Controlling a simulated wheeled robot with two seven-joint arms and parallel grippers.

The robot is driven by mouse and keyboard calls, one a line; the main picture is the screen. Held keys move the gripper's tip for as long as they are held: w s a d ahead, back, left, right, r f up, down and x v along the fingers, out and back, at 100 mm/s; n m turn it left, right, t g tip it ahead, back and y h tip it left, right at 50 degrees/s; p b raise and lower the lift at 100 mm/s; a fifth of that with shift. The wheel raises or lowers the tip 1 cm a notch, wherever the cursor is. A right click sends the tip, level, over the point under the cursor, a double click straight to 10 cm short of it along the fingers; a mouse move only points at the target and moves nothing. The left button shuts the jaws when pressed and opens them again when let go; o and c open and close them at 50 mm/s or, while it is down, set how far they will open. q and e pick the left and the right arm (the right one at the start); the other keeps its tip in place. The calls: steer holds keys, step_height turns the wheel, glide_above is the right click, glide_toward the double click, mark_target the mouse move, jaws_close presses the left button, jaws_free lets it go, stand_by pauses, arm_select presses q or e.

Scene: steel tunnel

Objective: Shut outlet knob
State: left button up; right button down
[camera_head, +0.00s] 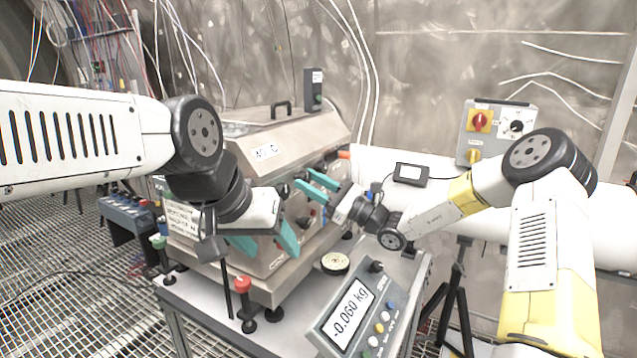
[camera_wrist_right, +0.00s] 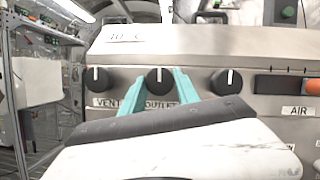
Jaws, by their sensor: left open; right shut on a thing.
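The outlet knob (camera_wrist_right: 160,79) is a round black knob on the steel front panel, above the OUTLET label (camera_wrist_right: 160,104), which is partly covered by my gripper. Its white mark points roughly up. My right gripper (camera_wrist_right: 158,77) has one teal finger on each side of this knob and is shut on it. In the head view my right gripper (camera_head: 312,187) reaches the front of the steel box (camera_head: 290,140); the knob is hard to make out there. My left gripper (camera_head: 265,240) is open and empty, lower down in front of the box's left part.
The VENT knob (camera_wrist_right: 97,79) is left of the outlet knob, another black knob (camera_wrist_right: 227,82) right. An orange-ended handle (camera_wrist_right: 301,85) sits above the AIR label. A scale display (camera_head: 352,312) and a red-topped post (camera_head: 243,284) stand on the bench before the box.

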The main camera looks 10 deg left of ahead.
steer(key=shift+f+m, duration=0.1)
steer(key=shift+m, duration=0.4)
steer(key=c, duration=0.9)
jaws_free()
steer(key=v, duration=0.8)
